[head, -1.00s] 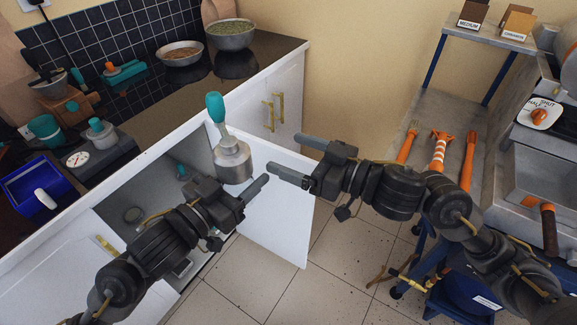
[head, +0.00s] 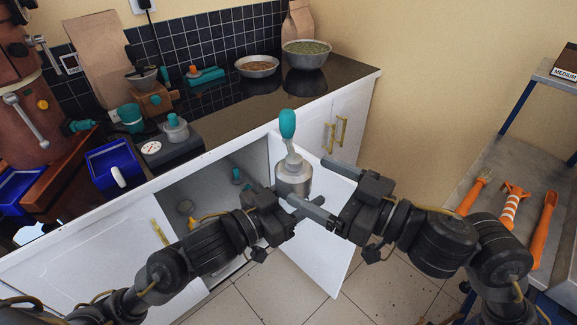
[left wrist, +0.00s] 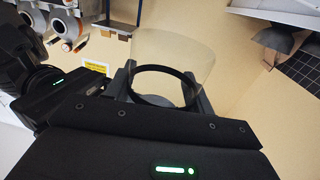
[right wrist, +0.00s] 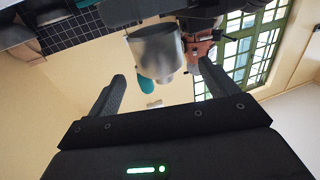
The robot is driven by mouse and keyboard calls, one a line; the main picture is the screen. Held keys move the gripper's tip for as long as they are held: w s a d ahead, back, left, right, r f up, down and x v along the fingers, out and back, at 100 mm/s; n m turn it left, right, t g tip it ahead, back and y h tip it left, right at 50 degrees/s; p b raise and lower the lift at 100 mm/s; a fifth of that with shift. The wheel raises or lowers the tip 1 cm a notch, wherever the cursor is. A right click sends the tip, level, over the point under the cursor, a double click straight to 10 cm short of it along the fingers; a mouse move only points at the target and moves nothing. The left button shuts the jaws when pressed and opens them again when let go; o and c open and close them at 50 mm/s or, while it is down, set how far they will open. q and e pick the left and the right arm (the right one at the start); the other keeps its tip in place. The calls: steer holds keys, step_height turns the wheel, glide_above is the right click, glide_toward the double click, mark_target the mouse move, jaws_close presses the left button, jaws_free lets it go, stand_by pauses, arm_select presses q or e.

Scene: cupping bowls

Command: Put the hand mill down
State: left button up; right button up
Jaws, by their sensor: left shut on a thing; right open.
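In the left wrist view a see-through cup with a dark ring (left wrist: 172,60) lies between the fingers. My right gripper (head: 310,182) is open at the mill's right side. In the right wrist view the mill (right wrist: 156,50) shows just past and between the spread fingertips; I cannot tell whether they touch it.
The dark counter (head: 225,122) behind holds a scale (head: 160,150) with a teal-topped jar, a blue bin (head: 112,168) and two bowls at the back. The open cupboard door (head: 330,245) hangs below the grippers. A grey trolley (head: 480,160) with orange tools stands right. Counter between scale and bowls looks clear.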

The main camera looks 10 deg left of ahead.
mark_target(285, 167)
steer(key=x, duration=0.7)
steer(key=shift+a, duration=0.15)
steer(key=c, duration=1.2)
arm_select(q)
steer(key=o, duration=1.3)
arm_select(e)
steer(key=shift+c, duration=0.4)
